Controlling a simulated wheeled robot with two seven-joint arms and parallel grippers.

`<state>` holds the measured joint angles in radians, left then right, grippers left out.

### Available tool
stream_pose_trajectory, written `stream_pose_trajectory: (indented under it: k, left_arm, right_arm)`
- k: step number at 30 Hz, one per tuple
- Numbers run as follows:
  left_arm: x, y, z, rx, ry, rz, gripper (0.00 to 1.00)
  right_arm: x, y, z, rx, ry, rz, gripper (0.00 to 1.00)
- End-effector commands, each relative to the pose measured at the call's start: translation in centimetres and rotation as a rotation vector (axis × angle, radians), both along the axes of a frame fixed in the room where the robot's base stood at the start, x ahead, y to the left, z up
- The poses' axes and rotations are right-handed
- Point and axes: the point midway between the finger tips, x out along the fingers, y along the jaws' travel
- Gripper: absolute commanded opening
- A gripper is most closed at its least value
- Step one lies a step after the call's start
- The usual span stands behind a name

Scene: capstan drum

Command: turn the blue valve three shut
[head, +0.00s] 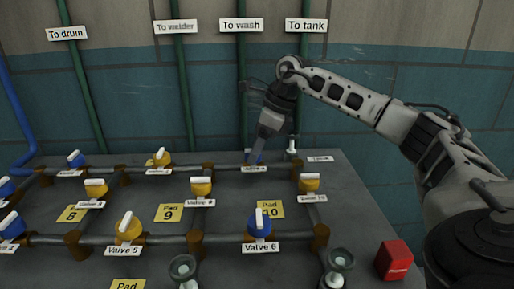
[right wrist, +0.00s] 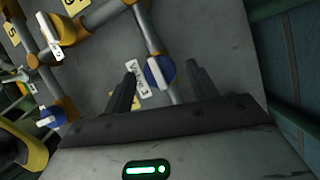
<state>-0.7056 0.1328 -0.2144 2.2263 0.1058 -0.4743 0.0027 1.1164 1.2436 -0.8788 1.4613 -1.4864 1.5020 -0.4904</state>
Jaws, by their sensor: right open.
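A blue valve (head: 254,156) sits on the back pipe row in the head view, mostly hidden behind my right gripper; its small label (head: 253,168) is too small to read surely. In the right wrist view the blue valve (right wrist: 160,73) has a white handle that looks roughly in line with its pipe, and a white label beside it. My right gripper (head: 256,150) points down at this valve. Its fingers (right wrist: 163,76) are open, one on each side of the valve; I cannot tell whether they touch it. My left gripper is not in view.
Other blue and yellow valves stand on the grey bench's pipes, such as Valve 6 (head: 259,225) and Valve 5 (head: 129,229). A red block (head: 394,259) is at the right edge. Green pipes (head: 242,85) rise up the wall behind. Two round fittings (head: 183,268) stand in front.

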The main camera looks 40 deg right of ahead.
Motion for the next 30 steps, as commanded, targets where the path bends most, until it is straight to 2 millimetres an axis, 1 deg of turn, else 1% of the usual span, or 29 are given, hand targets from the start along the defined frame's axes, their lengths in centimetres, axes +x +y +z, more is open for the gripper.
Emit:
stream_pose_trajectory:
  k: [9,11,12,14,23,30]
  left_arm:
    - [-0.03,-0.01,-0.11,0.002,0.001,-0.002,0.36]
    - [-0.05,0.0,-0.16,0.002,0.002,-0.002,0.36]
    - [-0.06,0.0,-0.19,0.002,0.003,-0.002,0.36]
    - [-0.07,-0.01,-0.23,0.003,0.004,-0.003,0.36]
    - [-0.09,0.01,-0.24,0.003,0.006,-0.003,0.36]
    - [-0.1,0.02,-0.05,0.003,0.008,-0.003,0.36]
  right_arm:
    - [0.06,0.09,-0.23,0.0,0.0,0.0,0.58]
    - [0.05,0.08,-0.22,0.0,0.0,0.0,0.42]
    - [0.06,0.07,-0.22,0.0,0.0,0.0,0.3]
    - [0.05,0.08,-0.21,0.0,0.0,0.0,0.14]
    - [0.0,0.1,-0.17,0.001,0.001,-0.019,0.14]
    - [-0.1,0.15,-0.13,-0.001,0.002,-0.124,0.14]
